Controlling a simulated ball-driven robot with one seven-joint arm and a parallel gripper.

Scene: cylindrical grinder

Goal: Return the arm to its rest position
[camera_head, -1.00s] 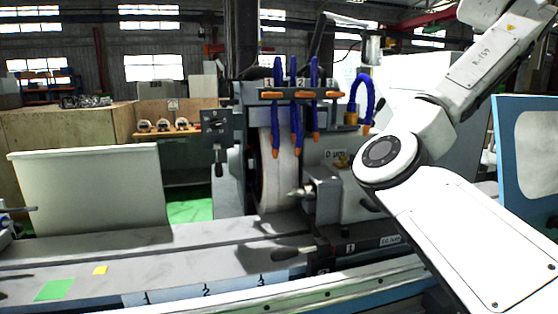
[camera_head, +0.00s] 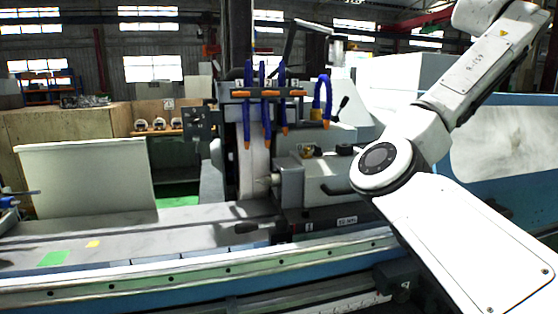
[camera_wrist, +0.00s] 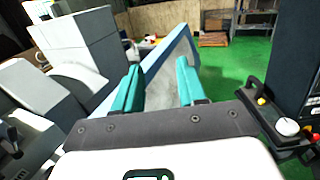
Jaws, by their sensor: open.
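My arm (camera_head: 440,160) is folded at the right of the head view, with its elbow joint in front of the grinder and a wide white link running down to the lower right. My gripper (camera_wrist: 160,85) shows in the wrist view, with two teal fingers spread apart and nothing between them. The gripper is outside the head view. In the wrist view the fingers are in front of a blue-edged machine panel (camera_wrist: 172,48), and I cannot tell how far away it is.
The cylindrical grinder's bed (camera_head: 150,285) runs across the front. Its grinding wheel (camera_head: 252,165) and blue coolant hoses (camera_head: 265,100) stand mid-view. A dark control cabinet (camera_wrist: 297,60) is at the right of the wrist view. Green floor (camera_wrist: 240,65) lies open beyond the fingers.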

